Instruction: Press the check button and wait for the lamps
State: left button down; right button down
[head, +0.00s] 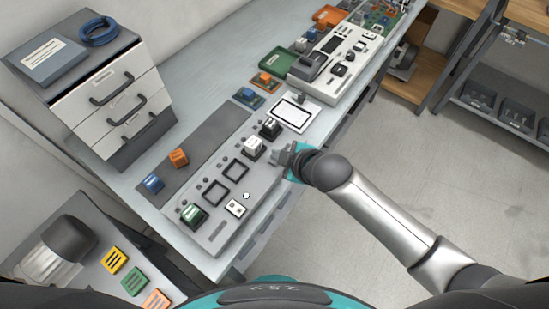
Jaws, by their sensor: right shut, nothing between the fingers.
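A long grey panel (222,228) lies on the workbench. Near its front end is a white plate (236,208) with small dark marks, and a small white knob-like part (246,196) beside it; I cannot tell which is the check button. Small dark round spots (209,181) beside the sockets may be lamps; none looks clearly lit. A green-and-white module (192,215) and a white-topped module (253,147) sit on the panel, with empty square frames between them. My right gripper (281,157) is shut and empty, by the panel's right edge near the white-topped module. My left gripper is out of view.
A dark strip left of the panel holds a blue block (153,182) and an orange block (178,157). A drawer cabinet (108,98) stands at left. A white device (335,60) and a green tray (286,61) are farther back. Open floor lies right.

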jog(key=shift+f, duration=0.35)
jog(key=shift+f, duration=0.5)
dwell(0.5)
dwell(0.3)
jog(key=shift+r+p, duration=0.85)
jog(key=shift+r, duration=0.05)
notch_tip(320, 180, up, 5)
jog(key=p, duration=0.5)
dwell(0.7)
